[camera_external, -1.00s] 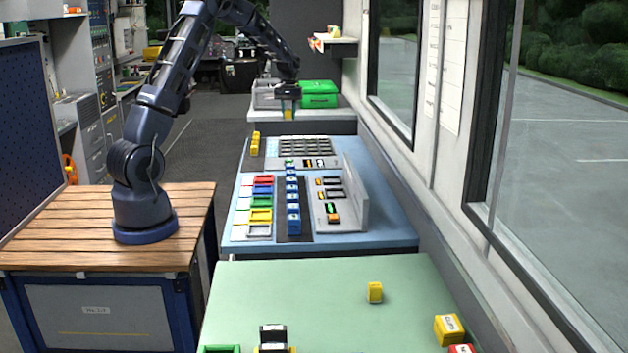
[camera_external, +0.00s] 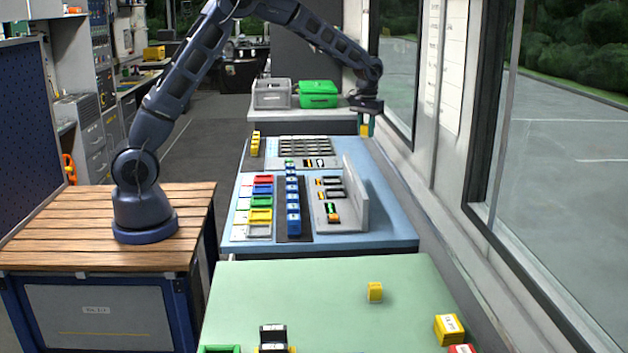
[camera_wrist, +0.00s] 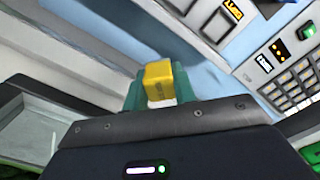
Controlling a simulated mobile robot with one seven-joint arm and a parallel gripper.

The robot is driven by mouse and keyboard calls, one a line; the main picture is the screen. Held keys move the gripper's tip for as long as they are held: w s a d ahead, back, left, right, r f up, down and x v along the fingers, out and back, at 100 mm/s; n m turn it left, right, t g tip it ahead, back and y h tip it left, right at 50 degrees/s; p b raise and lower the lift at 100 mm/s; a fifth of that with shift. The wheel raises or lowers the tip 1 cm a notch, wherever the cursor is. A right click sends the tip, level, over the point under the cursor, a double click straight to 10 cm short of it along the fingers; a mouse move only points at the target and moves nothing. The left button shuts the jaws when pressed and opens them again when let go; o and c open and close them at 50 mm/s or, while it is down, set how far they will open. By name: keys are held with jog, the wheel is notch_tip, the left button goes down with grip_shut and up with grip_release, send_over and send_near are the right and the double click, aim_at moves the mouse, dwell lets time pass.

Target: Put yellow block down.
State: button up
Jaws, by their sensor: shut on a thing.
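My gripper (camera_external: 366,124) is shut on a yellow block (camera_external: 364,129) and holds it in the air at the back right of the blue table (camera_external: 385,205), near the window wall. In the wrist view the yellow block (camera_wrist: 159,80) sits between the green fingertips of my gripper (camera_wrist: 160,92). The block's lower end is too small to judge in the outside view.
The blue table carries a grid panel (camera_external: 305,147), coloured trays (camera_external: 261,208), a row of blue blocks (camera_external: 293,212) and an upright grey panel (camera_external: 355,195). A grey crate (camera_external: 271,94) and a green box (camera_external: 318,93) stand behind.

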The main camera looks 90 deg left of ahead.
jog(key=w+d+m, duration=0.1)
jog(key=w+d, duration=0.1)
jog(key=d, duration=0.5)
jog(key=w+d+m, duration=0.1)
jog(key=w+d, duration=0.2)
jog(key=d, duration=0.5)
jog(key=m, duration=0.8)
send_over(415, 283)
notch_tip(415, 283, down, 3)
notch_tip(415, 283, down, 20)
jog(key=shift+a+r, duration=0.1)
jog(key=shift+r, duration=0.1)
jog(key=shift+f, duration=0.1)
jog(key=o, duration=1)
